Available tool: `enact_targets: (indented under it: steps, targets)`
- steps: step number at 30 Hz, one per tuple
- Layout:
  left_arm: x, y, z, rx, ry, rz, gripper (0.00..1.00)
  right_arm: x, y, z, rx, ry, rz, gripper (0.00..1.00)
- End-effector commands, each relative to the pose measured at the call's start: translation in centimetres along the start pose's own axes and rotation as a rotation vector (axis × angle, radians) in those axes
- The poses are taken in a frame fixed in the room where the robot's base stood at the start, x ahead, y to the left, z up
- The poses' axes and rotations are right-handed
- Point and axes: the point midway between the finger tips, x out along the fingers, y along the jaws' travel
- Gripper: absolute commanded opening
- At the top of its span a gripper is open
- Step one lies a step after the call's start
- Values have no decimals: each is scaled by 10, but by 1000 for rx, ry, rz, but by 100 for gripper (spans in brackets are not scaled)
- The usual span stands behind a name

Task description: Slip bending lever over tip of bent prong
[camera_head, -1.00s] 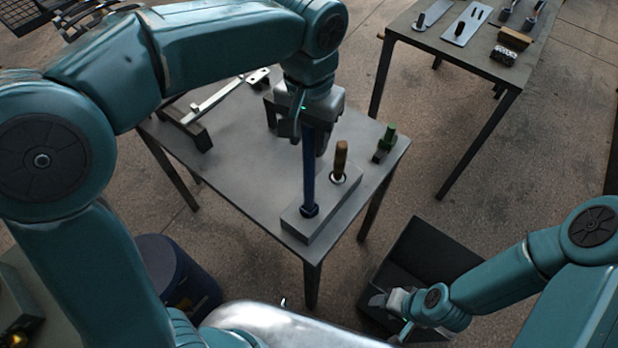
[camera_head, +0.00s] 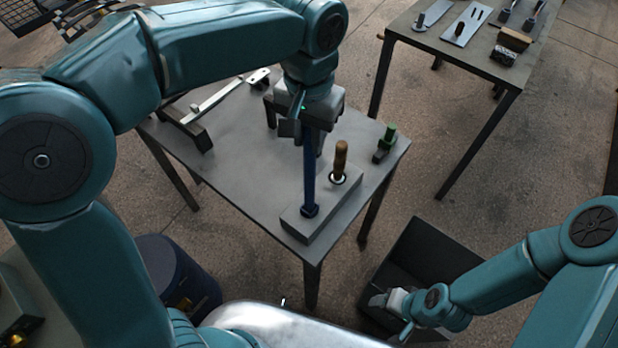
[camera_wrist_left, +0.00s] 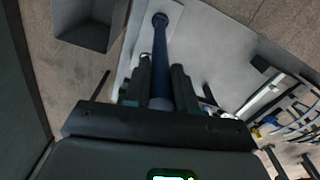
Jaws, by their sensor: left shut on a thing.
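A long dark blue lever (camera_head: 309,172) stands nearly upright over the grey block (camera_head: 292,224) at the table's front corner. My left gripper (camera_head: 308,138) is shut on its upper part. In the left wrist view the lever (camera_wrist_left: 160,52) runs away from between the fingers (camera_wrist_left: 162,90), and its round far end is over the grey block (camera_wrist_left: 175,12). The lever's lower end meets the block's top in the head view. I cannot make out a bent prong; whether the lever end is around one is hidden. My right gripper (camera_head: 391,306) is at the dark bin, its jaws unclear.
A wooden-handled tool (camera_head: 340,160) stands upright in the block, close right of the lever. A green part (camera_head: 387,140) is near the table's right edge. A long metal bar tool (camera_head: 212,98) lies at the back left. A dark open bin (camera_head: 425,250) is on the floor.

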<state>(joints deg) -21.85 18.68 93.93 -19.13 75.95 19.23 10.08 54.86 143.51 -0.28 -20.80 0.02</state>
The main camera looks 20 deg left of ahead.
Motion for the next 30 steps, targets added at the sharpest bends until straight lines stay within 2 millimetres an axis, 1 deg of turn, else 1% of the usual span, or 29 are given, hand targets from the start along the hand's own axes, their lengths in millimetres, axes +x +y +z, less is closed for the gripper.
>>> enact_targets:
  steps: [23, 26, 30]
  targets:
    - [0, 0, -2, 0, 6, -1, 0, 0, 0, 0, 0, 0, 0, 55]
    - [-3, 0, -2, 0, 5, -1, 0, 0, 0, 0, 0, 0, 0, 55]
    - [-18, 0, -2, -1, 6, 0, 0, 0, 0, 0, 0, 0, 0, 55]
